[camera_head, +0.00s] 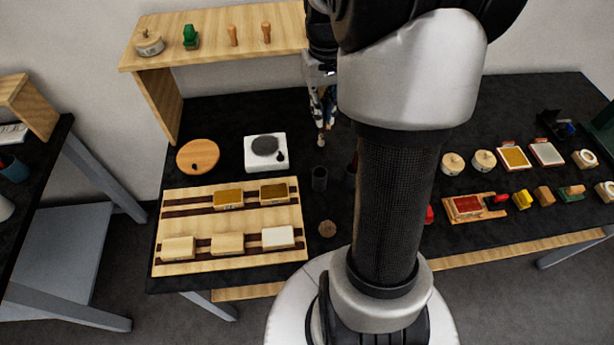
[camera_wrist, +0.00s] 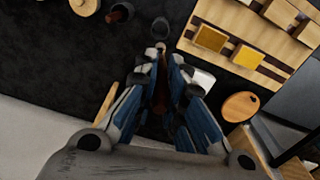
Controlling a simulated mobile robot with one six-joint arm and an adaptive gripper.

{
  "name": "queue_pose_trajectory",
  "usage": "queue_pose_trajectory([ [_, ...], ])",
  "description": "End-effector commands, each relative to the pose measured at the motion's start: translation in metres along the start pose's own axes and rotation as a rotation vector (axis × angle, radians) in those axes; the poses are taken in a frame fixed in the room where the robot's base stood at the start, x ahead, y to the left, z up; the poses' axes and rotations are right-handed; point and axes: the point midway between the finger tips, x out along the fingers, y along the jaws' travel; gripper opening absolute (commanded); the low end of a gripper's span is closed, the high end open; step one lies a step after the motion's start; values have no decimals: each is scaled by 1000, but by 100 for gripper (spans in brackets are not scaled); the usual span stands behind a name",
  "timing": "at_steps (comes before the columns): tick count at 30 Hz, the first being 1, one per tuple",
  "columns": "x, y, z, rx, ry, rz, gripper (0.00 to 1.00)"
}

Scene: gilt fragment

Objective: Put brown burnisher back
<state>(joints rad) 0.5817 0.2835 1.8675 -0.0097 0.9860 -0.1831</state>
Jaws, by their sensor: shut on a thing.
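My gripper (camera_head: 321,97) is over the back of the black table. In the wrist view (camera_wrist: 160,85) its blue-grey fingers are shut on the brown burnisher (camera_wrist: 160,98). The burnisher's pale tip (camera_head: 320,141) points down below the fingers and shows in the wrist view (camera_wrist: 160,47) too. A dark cup (camera_head: 319,179) stands nearer the front, apart from the tip. It looks empty in the wrist view (camera_wrist: 138,26). A second dark cup (camera_head: 350,178) beside it holds a reddish-brown thing (camera_wrist: 116,15). My arm partly hides this cup in the head view.
A white hot plate (camera_head: 265,153) and a round wooden board (camera_head: 198,157) are left of the gripper. A wooden rack (camera_head: 175,200) with several blocks lies in front of them. A wooden shelf (camera_head: 215,48) stands behind. Pads and small tools lie at right.

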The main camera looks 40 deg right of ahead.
Motion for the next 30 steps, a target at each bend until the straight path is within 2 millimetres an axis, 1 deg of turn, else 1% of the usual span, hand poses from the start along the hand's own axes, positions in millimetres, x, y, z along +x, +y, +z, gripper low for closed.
queue_pose_trajectory([
  [1, 13, 0, 2, 0, -6, -1, 0],
  [2, 20, 0, 2, 0, -6, -1, 0],
  [9, 87, -1, 2, 0, -8, -2, 0],
  [12, 112, -2, 2, 0, -7, -1, 0],
  [15, 132, -2, 2, 0, -6, -1, 0],
  [18, 144, -2, 1, 0, -3, -1, 0],
  [23, 153, -2, 1, 0, -2, -1, 0],
  [26, 165, -2, 2, 0, -4, -1, 0],
  [30, 188, -2, 2, 0, -4, -1, 0],
])
